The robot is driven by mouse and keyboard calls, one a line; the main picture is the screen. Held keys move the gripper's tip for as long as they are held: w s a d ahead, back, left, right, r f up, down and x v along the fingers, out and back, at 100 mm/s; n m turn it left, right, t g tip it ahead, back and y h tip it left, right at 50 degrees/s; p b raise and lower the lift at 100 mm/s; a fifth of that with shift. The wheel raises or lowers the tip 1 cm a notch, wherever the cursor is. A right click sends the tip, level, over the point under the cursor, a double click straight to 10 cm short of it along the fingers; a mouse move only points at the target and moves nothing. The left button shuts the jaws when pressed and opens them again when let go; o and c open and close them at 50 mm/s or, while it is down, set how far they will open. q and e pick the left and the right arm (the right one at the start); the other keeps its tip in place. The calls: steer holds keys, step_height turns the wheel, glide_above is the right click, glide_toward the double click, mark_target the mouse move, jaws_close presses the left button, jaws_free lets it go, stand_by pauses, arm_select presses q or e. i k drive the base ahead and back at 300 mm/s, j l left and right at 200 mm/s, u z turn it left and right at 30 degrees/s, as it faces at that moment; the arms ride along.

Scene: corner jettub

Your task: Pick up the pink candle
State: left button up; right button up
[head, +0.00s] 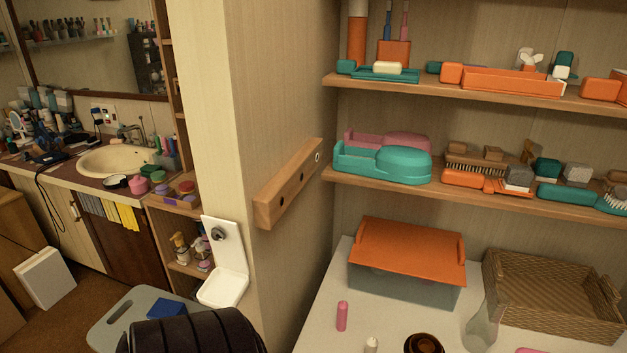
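A small pink cylinder, which looks like the pink candle (342,316), stands upright on the white surface (318,310) at the lower middle of the head view. It is left of the clear box with the orange lid. Nothing touches it. Neither of my grippers shows in the head view.
Near the candle are a box with an orange lid (410,251), a small white bottle (371,345), a dark brown round thing (425,343) and a wicker basket (558,300). Loaded wooden shelves (470,103) hang above. A wooden wall (285,100) stands left of the surface.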

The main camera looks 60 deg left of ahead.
mark_target(341, 325)
steer(key=u, duration=1.65)
